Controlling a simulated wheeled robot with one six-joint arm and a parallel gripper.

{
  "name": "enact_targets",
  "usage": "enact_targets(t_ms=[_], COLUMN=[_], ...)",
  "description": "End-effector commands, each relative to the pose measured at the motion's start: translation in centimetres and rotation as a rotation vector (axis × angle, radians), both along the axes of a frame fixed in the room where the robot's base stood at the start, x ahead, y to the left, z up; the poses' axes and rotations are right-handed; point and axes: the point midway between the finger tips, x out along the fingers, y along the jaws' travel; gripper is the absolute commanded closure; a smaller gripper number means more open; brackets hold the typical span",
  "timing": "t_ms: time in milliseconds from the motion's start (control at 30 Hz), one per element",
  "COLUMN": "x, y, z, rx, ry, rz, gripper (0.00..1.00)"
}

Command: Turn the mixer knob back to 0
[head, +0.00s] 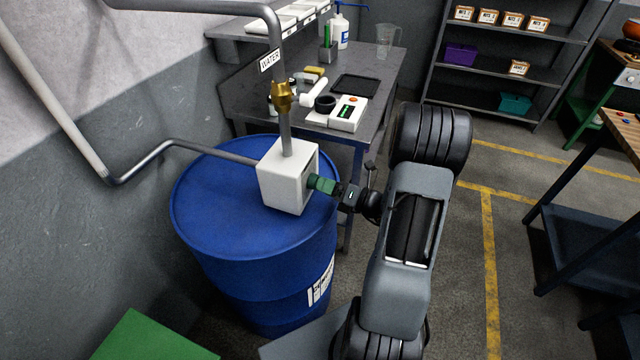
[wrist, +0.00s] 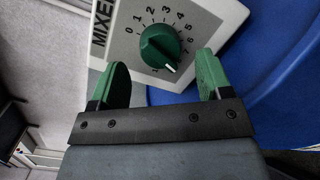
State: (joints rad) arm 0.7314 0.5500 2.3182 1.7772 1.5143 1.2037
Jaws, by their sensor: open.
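The mixer box (head: 280,188) is a white cube on the pipe above the blue drum. In the wrist view its face (wrist: 213,14) shows a dark green round knob (wrist: 160,44) inside a number scale. The 0 is at upper left and the numbers rise clockwise. The knob's white mark points to the lower right, past the 7; the exact number there is hard to read. My gripper (wrist: 163,62) is open, with one green finger on each side of the knob and visible gaps. In the head view my gripper (head: 322,185) is close against the box and hides the knob.
The box hangs over a blue drum (head: 220,200), with a grey pipe (head: 284,130) and brass fitting (head: 282,97) above it. A workbench (head: 385,75) with a tray, scale and bottles stands behind. Open floor lies to the right.

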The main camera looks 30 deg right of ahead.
Motion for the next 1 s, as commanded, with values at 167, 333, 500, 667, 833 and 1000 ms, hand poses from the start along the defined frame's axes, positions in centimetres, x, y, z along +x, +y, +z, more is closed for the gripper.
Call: enact_targets(t_ms=[167,333,500,667,833,1000], x=[1.4,1.9,2.0,1.9,1.9,1.9], y=[1.0,1.3,1.4,1.4,1.4,1.4], z=[0.0,0.0,0.0,0.0,0.0,0.0], rx=[-0.001,-0.001,-0.002,-0.002,-0.001,-0.001], ry=[0.001,-0.001,0.001,0.001,0.000,0.000], rz=[0.002,0.000,0.000,0.000,0.001,0.001], gripper=[0.28,0.28,0.28,0.33,0.49,0.66])
